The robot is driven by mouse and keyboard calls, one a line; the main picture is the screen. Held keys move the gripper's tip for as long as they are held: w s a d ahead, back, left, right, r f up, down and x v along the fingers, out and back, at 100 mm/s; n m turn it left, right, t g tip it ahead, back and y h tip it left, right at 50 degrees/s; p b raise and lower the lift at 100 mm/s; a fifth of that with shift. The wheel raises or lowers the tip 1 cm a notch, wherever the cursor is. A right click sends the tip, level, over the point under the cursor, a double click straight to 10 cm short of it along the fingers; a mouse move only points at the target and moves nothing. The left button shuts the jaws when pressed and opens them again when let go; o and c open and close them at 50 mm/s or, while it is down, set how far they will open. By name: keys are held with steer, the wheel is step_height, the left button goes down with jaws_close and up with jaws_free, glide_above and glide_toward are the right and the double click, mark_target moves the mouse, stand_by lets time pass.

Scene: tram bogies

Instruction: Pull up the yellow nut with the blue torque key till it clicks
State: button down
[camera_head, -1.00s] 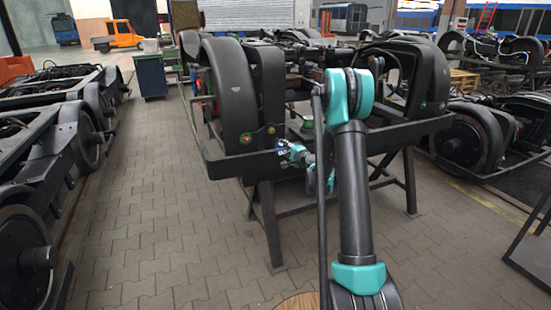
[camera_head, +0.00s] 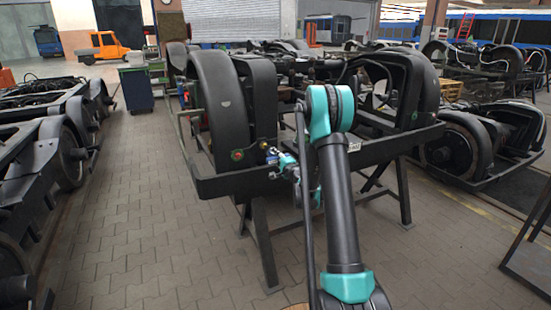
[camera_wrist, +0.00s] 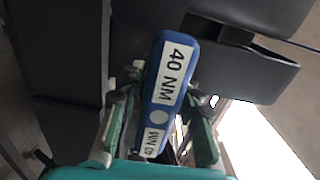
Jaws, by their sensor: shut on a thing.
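The blue torque key (camera_wrist: 172,75) has white labels, the larger reading "40 NM". In the wrist view it lies upright between the green fingers of my gripper (camera_wrist: 158,100), which is shut on it. In the head view my gripper (camera_head: 286,163) is at the front beam of the middle bogie, and a small blue part of the key (camera_head: 272,156) shows at its left. A small yellowish spot, seemingly the yellow nut (camera_head: 262,145), is just above and left of the blue part. I cannot tell whether the key touches it. The wrist view does not show the nut.
The middle bogie (camera_head: 222,110) stands on dark trestle legs (camera_head: 262,245). A red round part (camera_head: 238,155) is left of the nut. Other bogies stand left (camera_head: 50,155) and right (camera_head: 480,145). The paved floor (camera_head: 150,220) between the rows is clear.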

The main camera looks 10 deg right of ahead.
steer(key=shift+x, duration=2.95)
steer(key=shift+m, duration=1)
steer(key=shift+m, duration=1)
steer(key=shift+m, duration=0.6)
steer(key=shift+v, duration=3)
